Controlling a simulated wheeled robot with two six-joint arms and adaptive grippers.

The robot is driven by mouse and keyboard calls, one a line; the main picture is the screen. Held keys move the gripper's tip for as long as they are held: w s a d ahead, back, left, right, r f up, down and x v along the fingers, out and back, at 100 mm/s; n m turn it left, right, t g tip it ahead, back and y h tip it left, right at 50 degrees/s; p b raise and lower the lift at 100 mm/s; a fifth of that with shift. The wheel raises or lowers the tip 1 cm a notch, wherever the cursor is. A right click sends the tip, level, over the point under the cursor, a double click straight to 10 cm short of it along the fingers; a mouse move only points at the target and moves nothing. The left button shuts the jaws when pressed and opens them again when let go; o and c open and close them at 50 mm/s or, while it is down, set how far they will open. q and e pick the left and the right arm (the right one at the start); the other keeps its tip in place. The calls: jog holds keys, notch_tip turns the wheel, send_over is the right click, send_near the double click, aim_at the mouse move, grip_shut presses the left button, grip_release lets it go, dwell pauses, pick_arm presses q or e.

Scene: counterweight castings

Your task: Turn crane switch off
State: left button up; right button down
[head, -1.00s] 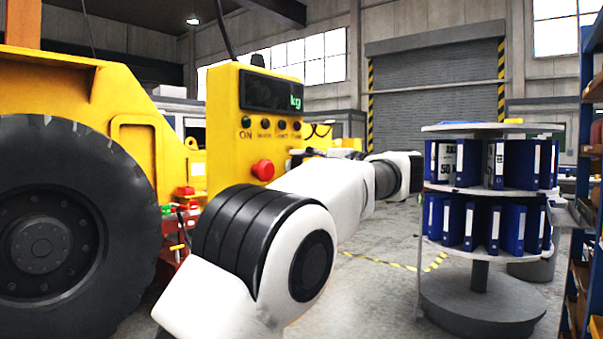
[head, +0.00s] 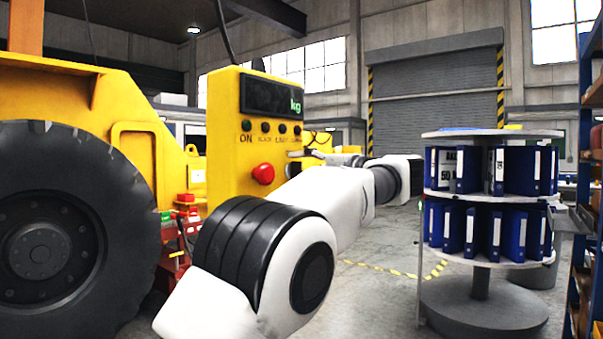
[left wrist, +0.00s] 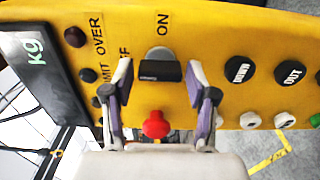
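The yellow crane control box (head: 225,155) stands left of centre in the head view. In the left wrist view, the crane switch (left wrist: 160,71) is a black handle on a round grey base, with ON printed above and a partly covered OFF label to its left. My left gripper (left wrist: 160,80) is open, with one finger on each side of the handle. Narrow gaps seem to show, but contact is hard to judge. In the head view, my left gripper (head: 304,156) is small and dark beside the box. My right gripper is out of view.
A red mushroom button (left wrist: 156,124) sits between my fingers, nearer the palm; black buttons (left wrist: 239,70) are on the right. A round rack of blue binders (head: 480,320) stands right of my arm. A large wheel (head: 95,215) is at left.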

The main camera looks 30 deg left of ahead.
pick_arm(q)
jog(key=d, duration=1.2)
jog(key=shift+s, duration=0.45)
